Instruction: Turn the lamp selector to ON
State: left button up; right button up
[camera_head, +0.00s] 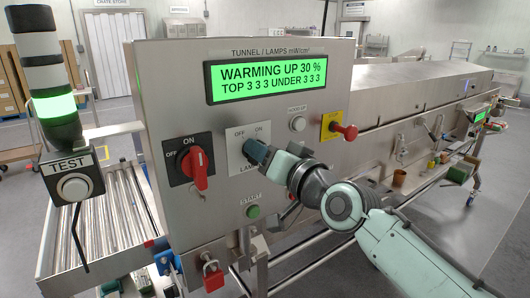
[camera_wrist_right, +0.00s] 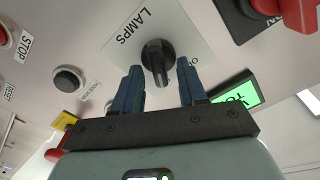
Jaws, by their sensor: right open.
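The lamp selector (camera_wrist_right: 157,60) is a black knob on a pale plate marked LAMPS in the right wrist view. Its handle points down the picture, away from the partly visible "O" label, seemingly on the ON side. The other label is hidden. My right gripper (camera_wrist_right: 158,68) is open, with its blue fingers on either side of the knob and visible gaps to it. In the head view, my right gripper (camera_head: 257,152) covers the knob; the selector plate (camera_head: 236,150) shows OFF and ON above it. My left gripper is not in view.
The green display (camera_head: 268,76) reads WARMING UP 30 %. A red main switch (camera_head: 195,168) sits left of the lamp plate. A grey button (camera_head: 297,124), a red knob on yellow (camera_head: 345,131) and a green START button (camera_head: 253,212) are nearby. The tower light (camera_head: 54,105) glows green.

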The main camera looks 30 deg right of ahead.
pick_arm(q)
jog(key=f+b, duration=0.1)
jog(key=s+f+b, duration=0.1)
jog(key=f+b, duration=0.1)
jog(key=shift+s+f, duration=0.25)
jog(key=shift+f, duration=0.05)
pick_arm(e)
jog(key=s+d, duration=0.1)
jog(key=s, duration=1.2)
jog(key=shift+s, duration=0.2)
